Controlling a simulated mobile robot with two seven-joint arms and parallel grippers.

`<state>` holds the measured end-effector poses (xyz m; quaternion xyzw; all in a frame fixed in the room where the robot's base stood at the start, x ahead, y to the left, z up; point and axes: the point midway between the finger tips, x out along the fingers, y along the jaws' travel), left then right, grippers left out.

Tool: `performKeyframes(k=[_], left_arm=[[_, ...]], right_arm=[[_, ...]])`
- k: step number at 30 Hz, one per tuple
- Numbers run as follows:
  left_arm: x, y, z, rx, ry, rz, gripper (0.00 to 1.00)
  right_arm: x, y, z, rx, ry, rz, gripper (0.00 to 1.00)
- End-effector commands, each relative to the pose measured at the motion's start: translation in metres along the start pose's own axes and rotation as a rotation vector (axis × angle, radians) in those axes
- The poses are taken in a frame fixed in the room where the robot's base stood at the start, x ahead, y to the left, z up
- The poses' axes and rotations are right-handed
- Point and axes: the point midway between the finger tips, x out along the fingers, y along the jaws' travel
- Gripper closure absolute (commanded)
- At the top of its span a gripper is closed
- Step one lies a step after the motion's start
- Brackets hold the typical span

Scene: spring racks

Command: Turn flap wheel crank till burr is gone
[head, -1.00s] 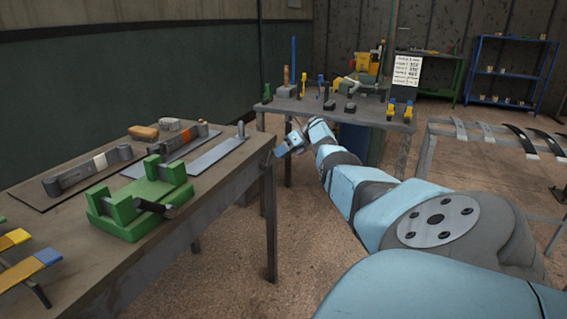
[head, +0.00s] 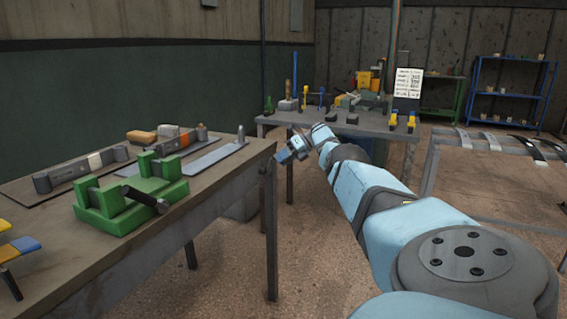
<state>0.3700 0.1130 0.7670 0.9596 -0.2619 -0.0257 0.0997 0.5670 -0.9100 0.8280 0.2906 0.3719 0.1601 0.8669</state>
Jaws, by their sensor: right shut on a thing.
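My right gripper (head: 282,157) is at the end of my light-blue arm, beside the far right corner of the near workbench (head: 215,188). It is small and dark in the head view. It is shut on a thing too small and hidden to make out. A green clamp block (head: 130,203) with a dark handle sits on the near bench, apart from the gripper. A machine with green and yellow parts (head: 365,95) stands on the far bench (head: 330,124). I cannot tell which thing is the flap wheel, its crank or the burr. My left gripper is not in view.
Leaf springs on plates (head: 82,172) and a bare steel strip (head: 210,160) lie on the near bench. A rack with curved springs (head: 490,142) stands at the right. A blue shelf (head: 510,75) is behind it.

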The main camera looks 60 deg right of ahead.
Motion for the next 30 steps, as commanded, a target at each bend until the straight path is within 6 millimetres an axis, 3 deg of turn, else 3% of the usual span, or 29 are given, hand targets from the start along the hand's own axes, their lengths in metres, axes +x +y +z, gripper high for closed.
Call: performKeyframes(k=[14, 15, 18, 30], left_arm=[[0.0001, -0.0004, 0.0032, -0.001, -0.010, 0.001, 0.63], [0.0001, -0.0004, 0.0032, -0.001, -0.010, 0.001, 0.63], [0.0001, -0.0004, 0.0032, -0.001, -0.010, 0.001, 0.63], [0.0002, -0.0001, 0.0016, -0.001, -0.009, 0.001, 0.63]], right_arm=[[0.0048, -0.0007, -0.0035, 0.005, 0.013, 0.007, 1.00], [0.0049, -0.0007, -0.0035, 0.005, 0.013, 0.007, 0.72], [0.0041, -0.0007, -0.0030, 0.005, 0.010, 0.006, 0.49], [0.0009, 0.0004, -0.0004, 0.002, 0.003, 0.003, 0.49]])
